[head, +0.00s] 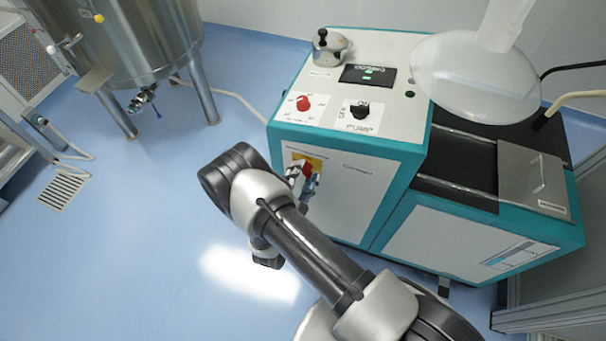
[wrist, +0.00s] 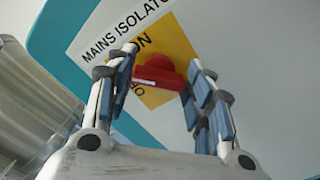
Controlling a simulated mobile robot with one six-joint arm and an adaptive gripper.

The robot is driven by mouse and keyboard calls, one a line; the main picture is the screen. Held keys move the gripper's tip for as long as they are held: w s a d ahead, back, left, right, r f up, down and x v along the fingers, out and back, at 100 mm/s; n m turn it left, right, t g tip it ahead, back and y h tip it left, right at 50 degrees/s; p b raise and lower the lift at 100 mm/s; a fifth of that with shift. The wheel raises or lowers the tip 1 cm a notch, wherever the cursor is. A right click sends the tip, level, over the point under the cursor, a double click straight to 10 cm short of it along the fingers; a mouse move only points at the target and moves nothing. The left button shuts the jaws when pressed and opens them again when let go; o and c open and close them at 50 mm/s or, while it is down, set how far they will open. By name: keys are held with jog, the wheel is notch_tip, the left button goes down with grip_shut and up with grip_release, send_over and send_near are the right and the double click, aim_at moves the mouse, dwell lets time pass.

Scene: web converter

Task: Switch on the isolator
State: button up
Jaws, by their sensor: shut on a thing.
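The mains isolator is a red rotary handle (wrist: 158,74) on a yellow plate (wrist: 172,44), on the white front panel of the teal-edged machine. In the wrist view the handle lies between my two fingers, with its bar roughly crosswise in the picture. The words "MAINS ISOLATOR" and "ON" show above it; the other lettering is partly hidden. In the head view the handle (head: 307,169) and yellow plate (head: 315,160) show just beyond my arm. My gripper (wrist: 163,62) is shut on the handle, one finger at each side; it also shows in the head view (head: 304,176).
On the machine's top are a red knob (head: 303,103), a black selector (head: 361,112), a lit display (head: 368,74) and a metal pot-like part (head: 330,47). A steel tank (head: 130,35) stands at the left. The blue floor (head: 150,200) left of my arm is clear.

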jog(key=m, duration=0.4)
jog(key=shift+f, duration=0.1)
jog(key=shift+m, duration=2.1)
jog(key=shift+f, duration=0.1)
jog(key=o, duration=1.1)
jog(key=shift+c, duration=0.2)
jog(key=v, duration=1.2)
jog(key=shift+d, duration=0.1)
